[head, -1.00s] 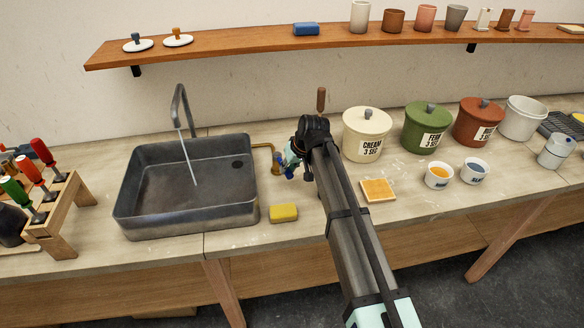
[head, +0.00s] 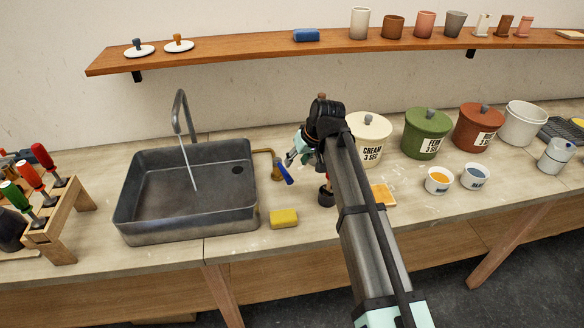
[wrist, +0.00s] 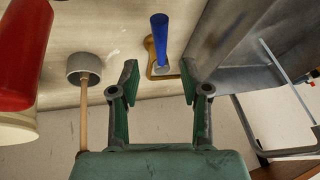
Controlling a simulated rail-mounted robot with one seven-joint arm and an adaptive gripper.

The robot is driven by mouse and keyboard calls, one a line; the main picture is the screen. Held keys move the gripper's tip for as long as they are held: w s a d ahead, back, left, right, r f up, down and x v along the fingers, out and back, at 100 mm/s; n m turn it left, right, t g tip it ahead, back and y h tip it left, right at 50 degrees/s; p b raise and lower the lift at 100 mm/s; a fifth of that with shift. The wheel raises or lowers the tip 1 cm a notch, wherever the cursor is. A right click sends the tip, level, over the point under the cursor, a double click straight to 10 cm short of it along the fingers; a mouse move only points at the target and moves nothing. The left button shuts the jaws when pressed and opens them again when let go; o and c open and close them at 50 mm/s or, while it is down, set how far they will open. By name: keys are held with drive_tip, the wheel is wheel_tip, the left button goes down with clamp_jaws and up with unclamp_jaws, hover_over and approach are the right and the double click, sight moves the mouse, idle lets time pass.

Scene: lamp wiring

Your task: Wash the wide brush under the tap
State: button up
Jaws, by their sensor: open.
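The sink tap (head: 180,110) arches over the grey sink (head: 130,205), with a thin pale line like a water stream below it. A blue lever (head: 284,174) sits on a brass pipe right of the sink; it also shows in the wrist view (wrist: 160,38). My gripper (head: 293,157) is open and empty. Its fingers (wrist: 159,75) point towards the lever, apart from it. A wooden handle (wrist: 83,120) stands in a round grey holder (wrist: 86,66) beside the gripper. No bristles are visible, so I cannot tell whether it is the wide brush.
A tall red object (wrist: 25,50) is close beside my gripper. A yellow sponge (head: 284,218) lies right of the sink. Lidded cream (head: 372,150), green (head: 427,133) and red-brown (head: 478,128) pots stand to the right. A tool rack (head: 60,220) is at far left.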

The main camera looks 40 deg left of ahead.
drive_tip(key=v, duration=0.3)
drive_tip(key=shift+r, duration=0.2)
